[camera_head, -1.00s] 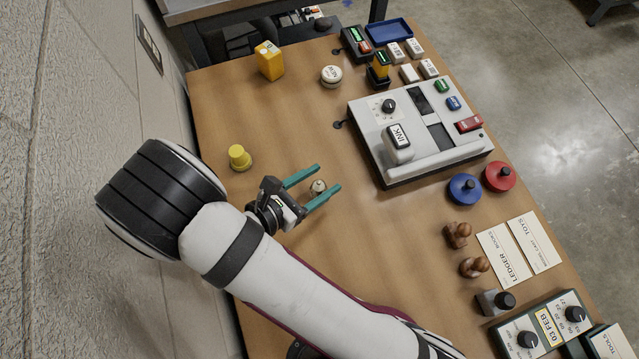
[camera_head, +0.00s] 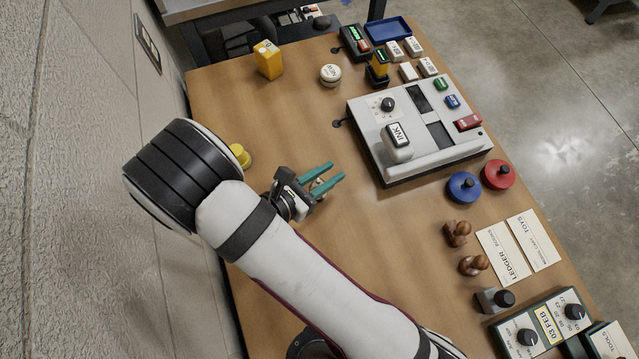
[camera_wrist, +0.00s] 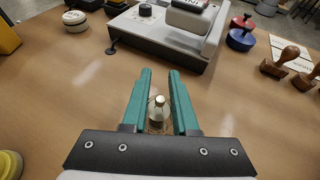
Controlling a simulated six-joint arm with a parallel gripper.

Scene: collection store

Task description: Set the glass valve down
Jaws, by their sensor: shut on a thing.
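The glass valve (camera_wrist: 158,112) is a small clear bulb with a pale silvery inside. It sits upright between the teal fingers of my gripper (camera_wrist: 157,100) in the wrist view, low near the palm. In the head view my gripper (camera_head: 325,178) is closed around it over the bare middle of the table, and the fingers hide most of the valve (camera_head: 317,184). I cannot tell whether its base touches the wood.
The white INK machine (camera_head: 420,130) stands to the right of my gripper. A yellow knob-shaped thing (camera_head: 240,155) is close on the left. Red (camera_head: 499,175) and blue (camera_head: 464,188) round pads lie farther right. The wooden table (camera_head: 290,120) is clear above my gripper.

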